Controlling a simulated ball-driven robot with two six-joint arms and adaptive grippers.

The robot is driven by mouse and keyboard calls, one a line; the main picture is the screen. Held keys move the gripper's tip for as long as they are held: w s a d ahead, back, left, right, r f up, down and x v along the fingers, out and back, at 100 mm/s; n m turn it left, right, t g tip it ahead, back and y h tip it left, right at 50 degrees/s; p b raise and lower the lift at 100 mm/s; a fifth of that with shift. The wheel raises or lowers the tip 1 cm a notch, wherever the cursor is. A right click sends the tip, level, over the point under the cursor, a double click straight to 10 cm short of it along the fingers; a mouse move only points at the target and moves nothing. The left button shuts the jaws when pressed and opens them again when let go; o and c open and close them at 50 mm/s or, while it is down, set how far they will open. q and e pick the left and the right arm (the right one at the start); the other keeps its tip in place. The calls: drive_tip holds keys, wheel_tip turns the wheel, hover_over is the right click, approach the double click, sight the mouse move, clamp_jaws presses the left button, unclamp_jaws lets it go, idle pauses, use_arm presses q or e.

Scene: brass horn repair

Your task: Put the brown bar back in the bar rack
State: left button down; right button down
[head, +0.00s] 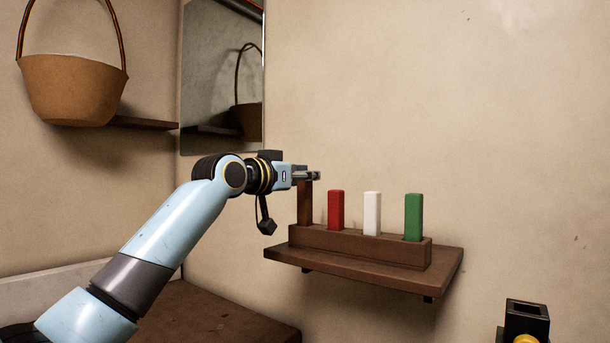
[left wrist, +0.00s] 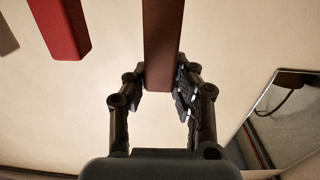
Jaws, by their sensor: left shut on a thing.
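The brown bar (head: 305,204) stands upright at the left end of the bar rack (head: 350,244), its top higher than the other bars' tops. Its lower end meets the rack's top edge in the head view; I cannot tell how deep it sits in a slot. My left gripper (head: 314,175) is shut on the bar near its top. In the left wrist view the brown bar (left wrist: 162,45) is between the two fingers (left wrist: 160,88). A red bar (head: 335,210), a white bar (head: 372,213) and a green bar (head: 413,217) stand in the rack. My right gripper is not in view.
The rack stands on a brown wall shelf (head: 440,275). A mirror (head: 222,75) hangs behind my left arm, and a tan basket (head: 72,88) is at upper left. A black box-like thing (head: 527,318) with yellow is at lower right. The wall space above the rack is clear.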

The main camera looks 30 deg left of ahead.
use_arm(q)
drive_tip(key=shift+f+b, duration=0.7)
drive_tip(key=shift+f, duration=0.7)
drive_tip(key=c, duration=1.1)
unclamp_jaws()
drive_tip(key=shift+s, duration=0.1)
drive_tip(key=shift+s+a+r, duration=0.1)
drive_tip(key=shift+s+a, duration=0.2)
drive_tip(key=shift+s, duration=1.65)
drive_tip(key=shift+s+a+f, duration=0.1)
drive_tip(key=shift+s+a, duration=0.25)
drive_tip(key=shift+s, duration=1.6)
drive_tip(key=shift+s+a+r, duration=0.1)
drive_tip(key=shift+s+a, duration=0.2)
drive_tip(key=shift+s, duration=1.65)
